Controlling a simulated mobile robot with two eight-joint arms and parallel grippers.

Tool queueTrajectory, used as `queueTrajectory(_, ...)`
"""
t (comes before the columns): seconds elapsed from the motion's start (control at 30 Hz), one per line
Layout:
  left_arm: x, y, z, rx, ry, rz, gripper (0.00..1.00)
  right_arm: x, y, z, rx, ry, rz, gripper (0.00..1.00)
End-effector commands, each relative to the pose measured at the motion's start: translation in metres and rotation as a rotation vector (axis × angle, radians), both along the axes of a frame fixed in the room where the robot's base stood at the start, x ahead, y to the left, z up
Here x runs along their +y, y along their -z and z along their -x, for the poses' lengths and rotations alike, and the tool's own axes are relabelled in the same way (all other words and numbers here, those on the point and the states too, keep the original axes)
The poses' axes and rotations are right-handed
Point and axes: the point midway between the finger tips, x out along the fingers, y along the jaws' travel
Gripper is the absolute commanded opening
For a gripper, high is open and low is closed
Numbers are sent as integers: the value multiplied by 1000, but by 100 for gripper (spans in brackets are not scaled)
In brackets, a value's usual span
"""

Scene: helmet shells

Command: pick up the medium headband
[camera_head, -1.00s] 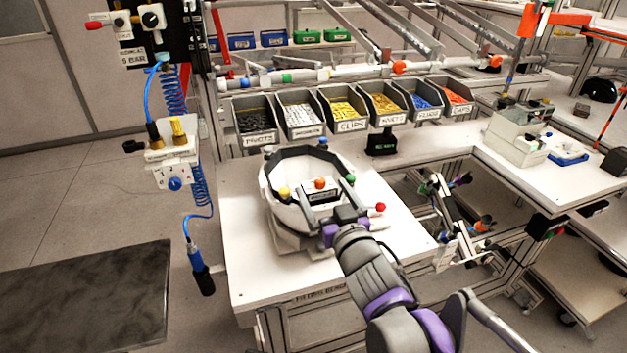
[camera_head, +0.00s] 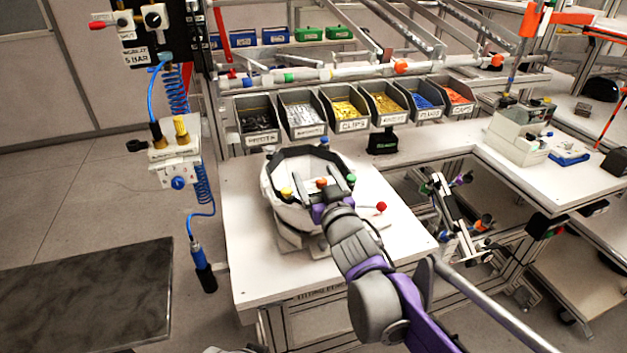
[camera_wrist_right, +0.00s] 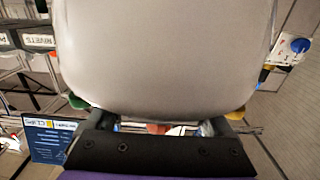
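A white helmet shell (camera_head: 279,208) sits on a stand on the white worktable. A dark angular band (camera_head: 300,154) lines its upper inside edge; I cannot tell whether this is the medium headband, and I see no size label. I cannot see a grip on anything. My left gripper does not show.
Labelled bins (camera_head: 349,106) of small parts line the back of the worktable (camera_head: 245,270). A hanging blue air-line tool (camera_head: 203,268) is at the left. The table's front is clear.

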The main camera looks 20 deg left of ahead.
Motion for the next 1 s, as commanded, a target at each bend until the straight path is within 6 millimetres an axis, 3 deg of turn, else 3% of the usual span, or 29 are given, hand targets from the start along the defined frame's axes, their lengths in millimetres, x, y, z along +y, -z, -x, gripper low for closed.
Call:
queueTrajectory(0.03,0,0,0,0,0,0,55,0,0,0,0,0,0,64)
queueTrajectory(0.2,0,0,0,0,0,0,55,0,0,0,0,0,0,33)
queueTrajectory(0.27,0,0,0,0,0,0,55,0,0,0,0,0,0,26)
queueTrajectory(0.57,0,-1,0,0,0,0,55,0,-8,0,0,0,0,26)
queueTrajectory(1.0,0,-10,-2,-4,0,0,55,0,-87,0,0,0,0,26)
